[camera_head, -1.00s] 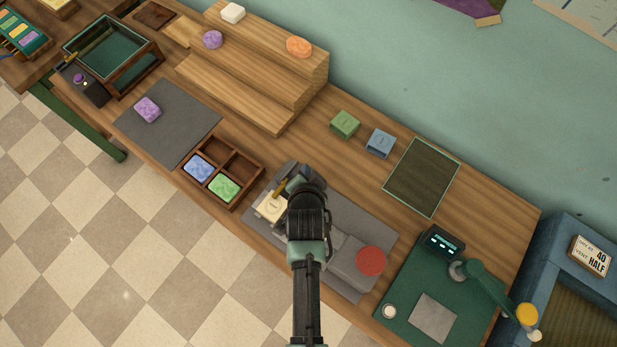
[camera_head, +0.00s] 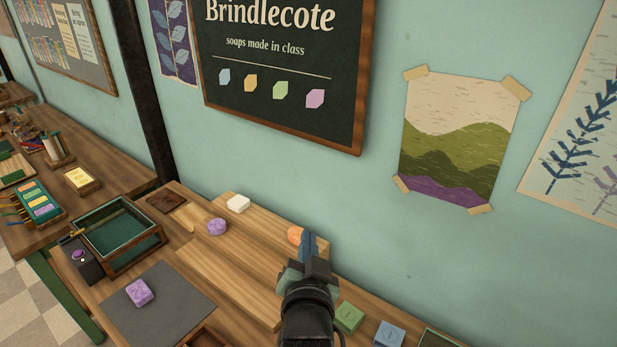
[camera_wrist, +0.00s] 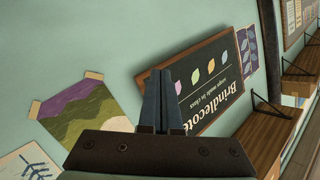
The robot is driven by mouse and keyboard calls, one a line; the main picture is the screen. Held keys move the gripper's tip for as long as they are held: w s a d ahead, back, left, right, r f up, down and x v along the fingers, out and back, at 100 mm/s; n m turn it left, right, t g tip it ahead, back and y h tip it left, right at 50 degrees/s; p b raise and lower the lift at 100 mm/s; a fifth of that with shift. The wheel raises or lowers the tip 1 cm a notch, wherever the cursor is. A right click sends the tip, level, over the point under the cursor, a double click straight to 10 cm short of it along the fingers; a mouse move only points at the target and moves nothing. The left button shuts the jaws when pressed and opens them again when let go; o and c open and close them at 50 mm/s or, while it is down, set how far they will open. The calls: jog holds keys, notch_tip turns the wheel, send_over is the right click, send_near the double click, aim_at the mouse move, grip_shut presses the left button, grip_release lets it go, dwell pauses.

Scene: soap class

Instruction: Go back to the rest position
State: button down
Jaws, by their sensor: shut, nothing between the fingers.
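My gripper (camera_head: 308,243) is raised in front of the stepped wooden stand (camera_head: 225,270) in the head view. It hides part of an orange soap (camera_head: 295,235) on the top step. In the wrist view the gripper (camera_wrist: 163,82) has its two fingers together with nothing between them, pointing toward the wall with the dark sign (camera_wrist: 215,75). I cannot tell its exact distance from the stand.
A purple soap (camera_head: 217,227) and a white soap (camera_head: 238,204) sit on the stand. A glass-sided box (camera_head: 122,238) and a grey mat (camera_head: 158,308) with a purple soap (camera_head: 139,293) lie left. Green (camera_head: 349,317) and blue (camera_head: 388,335) blocks stand right. The wall rises behind.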

notch_tip(320, 180, up, 14)
jog(key=s+n+t+b, duration=0.1)
jog(key=n+t+b, duration=0.1)
jog(key=t, duration=0.2)
jog(key=s+r+n+t+b, duration=0.1)
jog(key=s+r+t, duration=0.2)
jog(key=s+r, duration=0.5)
jog(key=s+r+n+t+b, duration=0.2)
jog(key=s+r+t, duration=0.2)
jog(key=s+r, duration=0.5)
notch_tip(320, 180, up, 7)
jog(key=shift+f+n, duration=0.2)
jog(key=shift+n, duration=0.1)
jog(key=shift+s+f, duration=0.1)
